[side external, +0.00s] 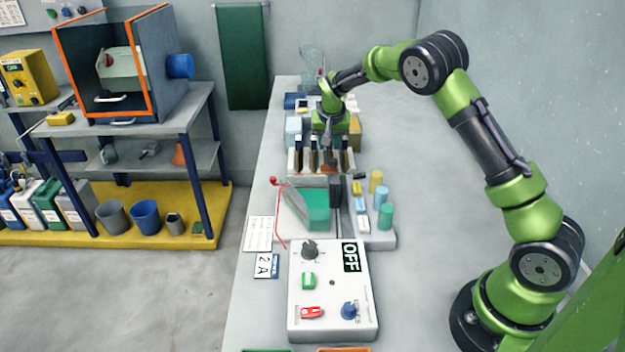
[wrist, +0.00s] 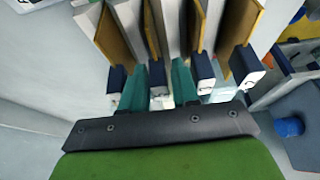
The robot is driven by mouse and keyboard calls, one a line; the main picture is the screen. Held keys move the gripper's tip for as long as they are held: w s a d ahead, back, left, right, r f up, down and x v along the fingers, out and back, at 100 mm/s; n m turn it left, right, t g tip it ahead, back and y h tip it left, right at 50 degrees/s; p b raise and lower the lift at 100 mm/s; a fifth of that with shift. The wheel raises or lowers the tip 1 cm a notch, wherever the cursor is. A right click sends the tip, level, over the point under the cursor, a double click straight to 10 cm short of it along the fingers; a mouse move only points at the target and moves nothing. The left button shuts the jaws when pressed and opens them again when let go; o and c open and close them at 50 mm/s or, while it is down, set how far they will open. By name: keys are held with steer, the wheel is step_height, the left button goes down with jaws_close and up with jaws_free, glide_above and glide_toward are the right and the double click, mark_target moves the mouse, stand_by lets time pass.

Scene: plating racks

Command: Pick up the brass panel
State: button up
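A white rack (side external: 321,168) holds several upright panels with dark handles, side by side. In the wrist view the panels look tan to golden, with dark blue handle ends towards me; I cannot tell for certain which is the brass panel. One golden panel (wrist: 246,28) stands at the right of the row. My gripper (side external: 328,135) is low over the rack and hides part of it. In the wrist view my gripper's (wrist: 158,72) two teal fingers are apart, on either side of the second handle from the left, with narrow gaps seeming to show.
In front of the rack are a green tank (side external: 310,207) and several small coloured bottles (side external: 380,196). A control box (side external: 330,290) reading OFF stands nearer. Blue and yellowish containers sit behind the rack. The bench at right is mostly clear.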

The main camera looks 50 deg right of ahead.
steer(key=shift+c, duration=0.3)
jaws_close()
steer(key=shift+r, duration=0.15)
step_height(320, 180, up, 10)
steer(key=shift+f, duration=0.1)
